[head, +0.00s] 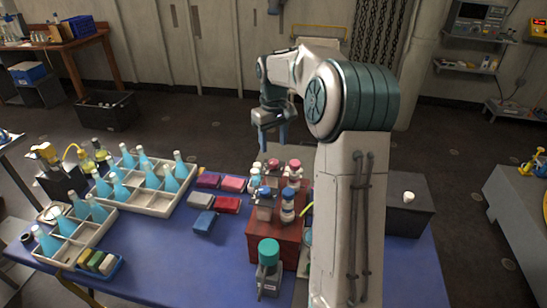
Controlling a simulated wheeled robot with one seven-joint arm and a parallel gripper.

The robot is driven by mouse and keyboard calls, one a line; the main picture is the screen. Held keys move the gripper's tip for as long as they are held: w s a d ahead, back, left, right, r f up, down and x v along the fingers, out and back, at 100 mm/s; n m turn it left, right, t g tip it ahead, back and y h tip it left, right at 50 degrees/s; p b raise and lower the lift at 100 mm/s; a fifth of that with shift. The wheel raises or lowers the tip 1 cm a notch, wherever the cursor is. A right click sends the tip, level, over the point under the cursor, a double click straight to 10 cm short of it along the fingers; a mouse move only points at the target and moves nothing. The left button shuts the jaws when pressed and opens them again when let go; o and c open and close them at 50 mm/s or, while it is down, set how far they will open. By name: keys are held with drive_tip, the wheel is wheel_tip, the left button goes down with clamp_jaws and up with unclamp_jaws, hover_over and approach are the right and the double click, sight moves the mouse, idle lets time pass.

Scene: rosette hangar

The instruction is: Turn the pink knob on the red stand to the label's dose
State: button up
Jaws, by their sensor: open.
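The red stand (262,240) stands on the blue table and carries several small bottles with coloured knobs. Knobs in pink to red tones show at its back (273,164) and back right (295,164); I cannot tell for sure which is the pink knob. A grey device with a teal knob (268,250) stands in front of the stand; a small label (270,287) is on its front, too small to read. My gripper (273,143) hangs above and behind the stand, fingers down, open and empty, apart from the knobs. My arm hides the stand's right side.
Trays of blue bottles (152,208) fill the table's left side. Red and blue boxes (227,205) lie left of the stand. A dark box (408,215) with a white knob is at the right.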

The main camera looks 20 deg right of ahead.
sight(273, 161)
wheel_tip(273, 161, down, 7)
drive_tip(key=shift+r, duration=0.2)
drive_tip(key=c, duration=1)
